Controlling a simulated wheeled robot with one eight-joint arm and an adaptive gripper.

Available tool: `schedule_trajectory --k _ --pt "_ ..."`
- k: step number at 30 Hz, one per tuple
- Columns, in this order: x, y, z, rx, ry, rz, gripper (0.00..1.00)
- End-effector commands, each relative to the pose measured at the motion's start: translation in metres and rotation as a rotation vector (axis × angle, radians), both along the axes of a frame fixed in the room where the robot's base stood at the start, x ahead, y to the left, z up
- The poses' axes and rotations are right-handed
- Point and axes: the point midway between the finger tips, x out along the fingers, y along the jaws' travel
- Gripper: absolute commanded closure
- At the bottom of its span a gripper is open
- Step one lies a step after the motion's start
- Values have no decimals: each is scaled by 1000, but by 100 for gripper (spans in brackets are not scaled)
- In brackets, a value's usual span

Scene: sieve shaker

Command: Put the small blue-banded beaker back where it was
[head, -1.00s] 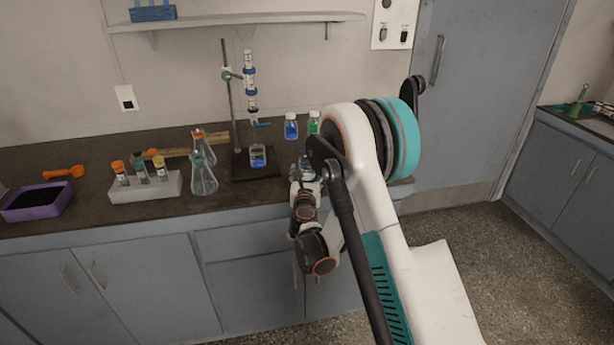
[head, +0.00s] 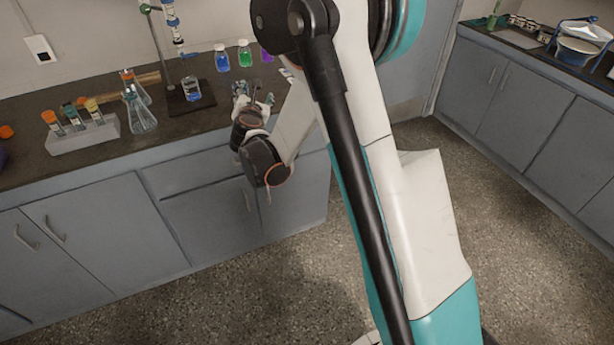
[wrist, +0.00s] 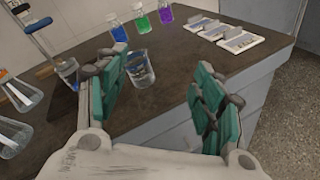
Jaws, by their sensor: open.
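A small clear glass beaker (wrist: 139,70) with pale markings stands upright on the dark counter, ahead of my gripper (wrist: 158,76) in the wrist view. It shows beside the left finger, at the left side of the gap. A blue band on it is too small to make out. My gripper is open, its teal-padded fingers wide apart with nothing clasped between them. In the head view my gripper (head: 255,97) is low over the counter near its right end, and the beaker there is hard to tell apart from the fingers.
A beaker of blue liquid (head: 192,89) stands on the burette stand's base (head: 190,105). Blue (head: 221,58), green (head: 244,54) and purple bottles (wrist: 164,13) line the back. Flasks (head: 138,112) and a vial rack (head: 82,136) are left. White cards (wrist: 228,32) lie right.

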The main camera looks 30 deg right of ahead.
Motion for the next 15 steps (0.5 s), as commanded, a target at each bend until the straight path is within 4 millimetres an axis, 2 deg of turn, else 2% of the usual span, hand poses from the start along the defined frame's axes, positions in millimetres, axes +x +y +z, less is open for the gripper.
schedule_trajectory --k 1,6,11,15 --pt "-12 -6 14 84 -5 -28 38" --pt "-53 -23 46 396 -29 -138 38" --pt "-100 -33 68 680 -51 -251 38" --pt "-145 -37 80 924 -69 -363 38"
